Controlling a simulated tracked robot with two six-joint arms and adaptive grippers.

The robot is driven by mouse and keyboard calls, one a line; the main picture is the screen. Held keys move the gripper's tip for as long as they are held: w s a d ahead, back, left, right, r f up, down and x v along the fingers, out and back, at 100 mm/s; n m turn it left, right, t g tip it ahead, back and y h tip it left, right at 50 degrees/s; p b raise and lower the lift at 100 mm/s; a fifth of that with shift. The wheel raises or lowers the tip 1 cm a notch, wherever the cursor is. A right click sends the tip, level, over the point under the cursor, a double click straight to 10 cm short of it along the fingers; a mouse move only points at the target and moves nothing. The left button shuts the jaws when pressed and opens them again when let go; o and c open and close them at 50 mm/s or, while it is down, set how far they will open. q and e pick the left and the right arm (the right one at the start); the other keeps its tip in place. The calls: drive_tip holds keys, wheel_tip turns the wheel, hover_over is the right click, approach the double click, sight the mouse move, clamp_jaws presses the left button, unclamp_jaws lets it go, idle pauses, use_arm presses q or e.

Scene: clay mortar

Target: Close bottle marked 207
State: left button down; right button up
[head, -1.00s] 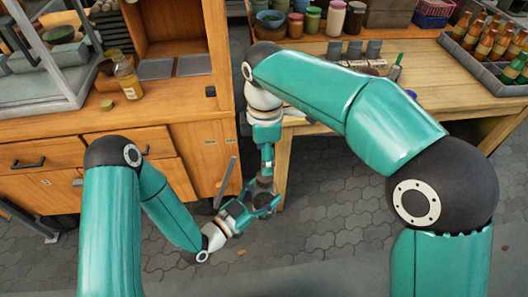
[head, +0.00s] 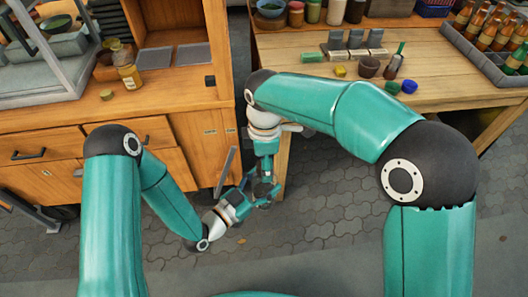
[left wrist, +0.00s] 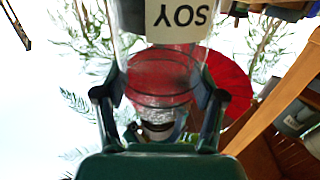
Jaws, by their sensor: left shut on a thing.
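My left gripper (head: 246,198) reaches in low over the paving between cabinet and table. In the left wrist view its fingers (left wrist: 160,105) are shut on a clear glass jar (left wrist: 160,72) with a cream label reading "SOY", upside down in the picture. My right gripper (head: 265,188) points down close beside the left one; its fingers overlap it, so their opening is unclear. A bottle of yellowish liquid (head: 129,76) with a pale label stands on the wooden cabinet. A small round yellowish cap-like piece (head: 107,95) lies in front of it. No number 207 is readable.
The wooden table on the right (head: 430,98) carries a crate of brown bottles (head: 492,48), a dark cup (head: 369,67), a small dark bottle (head: 394,65) and coloured blocks. Jars stand at its back. Grey paving (head: 340,205) is open below.

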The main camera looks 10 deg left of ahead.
drive_tip(key=shift+f, duration=0.35)
drive_tip(key=c, duration=1.2)
drive_tip(key=m, duration=0.5)
drive_tip(key=shift+c, duration=0.2)
drive_tip(key=m, duration=0.4)
drive_tip(key=shift+m, duration=0.4)
drive_tip(key=m, duration=0.8)
drive_tip(key=o, duration=1.4)
drive_tip(key=shift+c, duration=0.2)
